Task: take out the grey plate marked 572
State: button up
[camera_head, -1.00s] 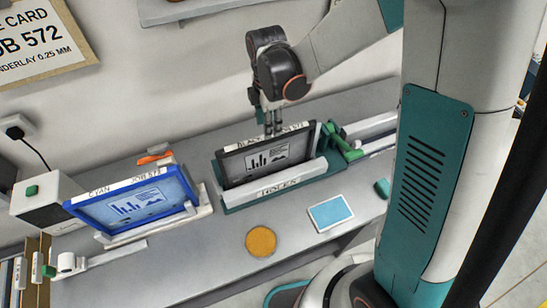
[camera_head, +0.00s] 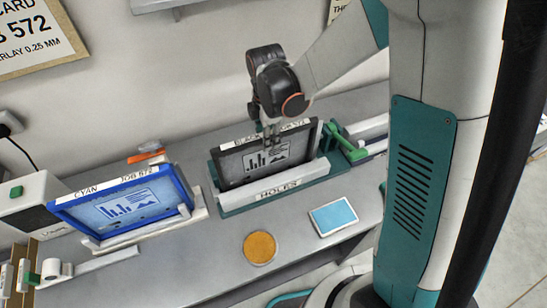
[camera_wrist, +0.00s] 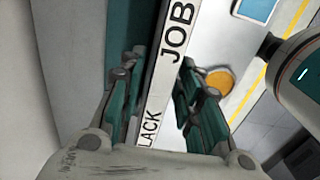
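The grey plate (camera_head: 259,162) in a dark frame stands tilted in the green and white holder (camera_head: 275,190). Its white top strip reads "JOB 572", partly covered by my gripper (camera_head: 271,137). In the wrist view the strip (camera_wrist: 165,85), with "LACK JOB" readable, runs between the two teal fingers of my gripper (camera_wrist: 160,75). The fingers are open on either side of the plate's top edge. The right finger looks very close to the strip, and a narrow gap shows on the left. I cannot tell whether either finger touches.
A blue-framed plate (camera_head: 124,207) labelled "CYAN JOB 572" leans in a white stand to the left. An orange disc (camera_head: 260,248) and a light blue pad (camera_head: 333,216) lie in front of the holder. A green lever (camera_head: 345,144) is at the holder's right end.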

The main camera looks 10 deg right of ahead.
grip_shut()
jog(key=shift+r+p, duration=3.25)
jog(key=shift+r, duration=2.3)
